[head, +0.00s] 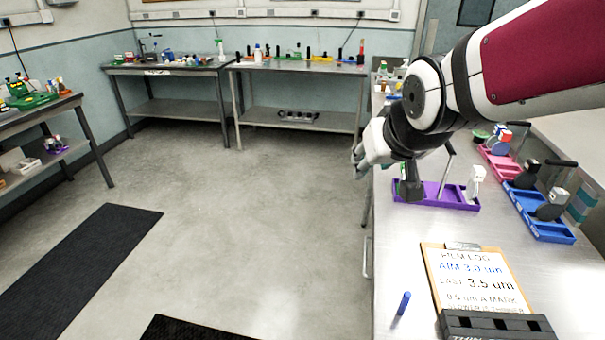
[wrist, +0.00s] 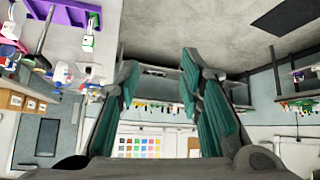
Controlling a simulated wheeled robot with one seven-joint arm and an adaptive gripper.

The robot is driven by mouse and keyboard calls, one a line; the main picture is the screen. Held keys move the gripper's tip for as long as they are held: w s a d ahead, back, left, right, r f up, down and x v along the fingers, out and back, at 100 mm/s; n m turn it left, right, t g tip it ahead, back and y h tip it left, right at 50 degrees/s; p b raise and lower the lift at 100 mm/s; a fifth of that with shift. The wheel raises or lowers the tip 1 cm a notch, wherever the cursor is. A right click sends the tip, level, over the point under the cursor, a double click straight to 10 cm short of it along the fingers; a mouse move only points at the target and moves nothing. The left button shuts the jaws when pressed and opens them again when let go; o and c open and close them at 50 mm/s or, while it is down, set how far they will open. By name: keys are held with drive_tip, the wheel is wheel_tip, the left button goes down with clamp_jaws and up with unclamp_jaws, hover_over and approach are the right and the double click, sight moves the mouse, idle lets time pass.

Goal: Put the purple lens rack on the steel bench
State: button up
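The purple lens rack (head: 437,196) is a shallow purple tray on the metal-topped bench (head: 400,262) at the right. It holds a dark green-black piece at its left end, a thin upright rod and a white piece at its right end. In the wrist view its purple edge (wrist: 68,11) shows at the upper left, apart from my fingers. My gripper (head: 359,160) is beyond the rack's left end, near the bench's left edge. The wrist view shows my gripper (wrist: 160,65) with its fingers spread and nothing between them. My arm partly hides the far part of the bench.
Blue (head: 541,212) and pink (head: 499,162) trays stand right of the rack. A clipboard (head: 430,262), blue marker (head: 403,304) and black box (head: 497,325) lie nearer. Two metal benches (head: 300,67) (head: 165,68) with small items line the back wall. Open floor (head: 240,210) lies left.

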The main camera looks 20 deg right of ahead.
drive_tip(key=s+a+n+g+y, duration=0.2)
drive_tip(key=s+a, duration=0.7)
drive_tip(key=s, duration=0.5)
drive_tip(key=shift+r+g, duration=0.3)
drive_tip(key=shift+g, duration=0.3)
drive_tip(key=shift+a, duration=0.15)
